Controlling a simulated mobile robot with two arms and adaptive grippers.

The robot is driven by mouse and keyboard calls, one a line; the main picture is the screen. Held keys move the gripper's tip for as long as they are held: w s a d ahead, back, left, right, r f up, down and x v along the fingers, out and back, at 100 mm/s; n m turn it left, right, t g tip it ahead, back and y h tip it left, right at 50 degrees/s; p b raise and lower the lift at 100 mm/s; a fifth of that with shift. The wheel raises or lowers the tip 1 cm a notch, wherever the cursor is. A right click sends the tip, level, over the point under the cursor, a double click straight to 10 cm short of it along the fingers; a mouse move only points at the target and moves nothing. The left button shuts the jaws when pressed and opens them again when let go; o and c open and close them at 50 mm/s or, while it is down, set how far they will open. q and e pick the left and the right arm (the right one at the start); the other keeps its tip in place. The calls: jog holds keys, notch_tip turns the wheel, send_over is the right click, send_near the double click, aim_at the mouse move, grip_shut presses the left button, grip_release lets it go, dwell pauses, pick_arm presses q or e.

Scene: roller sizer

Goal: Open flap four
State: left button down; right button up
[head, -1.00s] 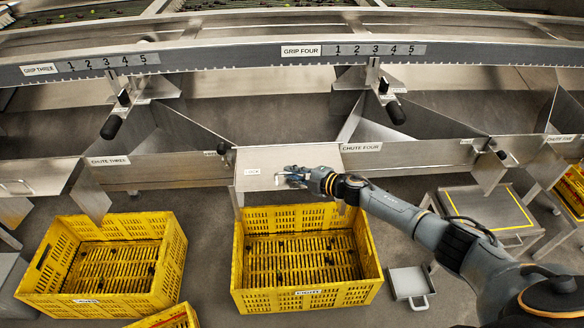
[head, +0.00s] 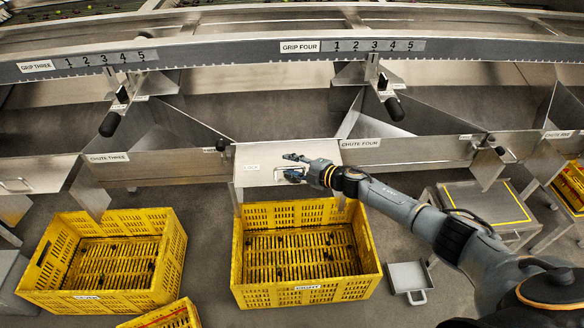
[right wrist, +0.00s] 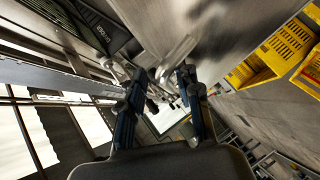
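Flap four is a pale metal panel (head: 262,156) at the left end of chute four (head: 400,150), above a yellow crate. It has a small label at its left and a handle near the gripper. My right gripper (head: 294,166) is at the handle, with its fingers apart. In the right wrist view the two dark fingers (right wrist: 163,100) are spread, with the blurred pale handle (right wrist: 176,58) just beyond them. I cannot tell whether they touch it. My left gripper is not in view.
A yellow crate (head: 306,292) stands below flap four, and another (head: 90,296) stands to its left. Levers with black grips (head: 395,109) hang from the numbered rail (head: 220,57). A grey scoop-like tray (head: 408,277) and a low metal stand (head: 487,207) are at right.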

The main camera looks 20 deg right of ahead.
jog(key=shift+s+f, duration=0.15)
jog(key=shift+f, duration=0.05)
jog(key=shift+s+d, duration=0.25)
jog(key=shift+s, duration=0.1)
jog(key=v, duration=1.1)
jog(key=shift+r, duration=0.25)
jog(key=shift+f, duration=0.1)
jog(key=s+d+f+m+g+h+p, duration=0.1)
jog(key=s+d+f+m+h, duration=0.15)
jog(key=s+f+m, duration=0.65)
jog(key=s+d+f+m+g+h+p, duration=0.1)
jog(key=s+d+f+m+h, duration=0.2)
jog(key=f, duration=1.2)
jog(key=s+a+f+m+g, duration=0.2)
jog(key=s+a+f+g, duration=0.1)
jog(key=s, duration=0.9)
jog(key=s+a+f+m+g+h, duration=0.1)
jog(key=s+a+f, duration=0.4)
jog(key=s, duration=0.8)
jog(key=s+a+f+m+g+h+p, duration=0.1)
jog(key=s+a+f+m+g, duration=0.2)
jog(key=s+f, duration=0.6)
jog(key=s+a+g, duration=0.1)
jog(key=s+g, duration=0.1)
jog(key=s, duration=0.2)
jog(key=shift+s+f, duration=0.15)
